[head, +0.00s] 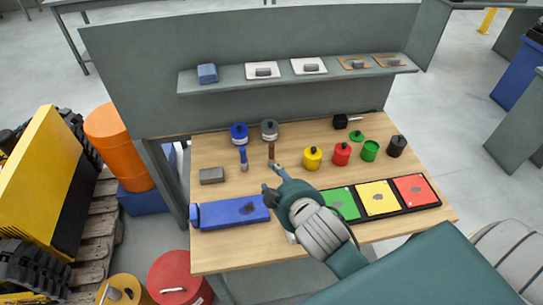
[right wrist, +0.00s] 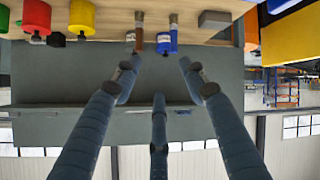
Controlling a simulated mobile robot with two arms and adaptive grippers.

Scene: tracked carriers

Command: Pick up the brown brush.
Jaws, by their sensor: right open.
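The brown brush (head: 271,151) lies on the wooden table just in front of a grey-lidded pot (head: 269,131). It also shows in the right wrist view (right wrist: 139,36), left of the blue brush (right wrist: 174,36). My right gripper (head: 271,178) is open and empty, its fingertips just on the near side of the brown brush. In the right wrist view its fingers (right wrist: 160,62) are spread, with both brushes beyond the gap between the tips. I see no contact with the brush. My left gripper is not in view.
The blue brush (head: 243,157) lies close left of the brown one, before a blue pot (head: 239,134). A grey block (head: 212,176) and a blue case (head: 230,211) are nearer left. Yellow (head: 312,158) and red (head: 342,153) pots stand to the right. A shelf (head: 290,78) overhangs behind.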

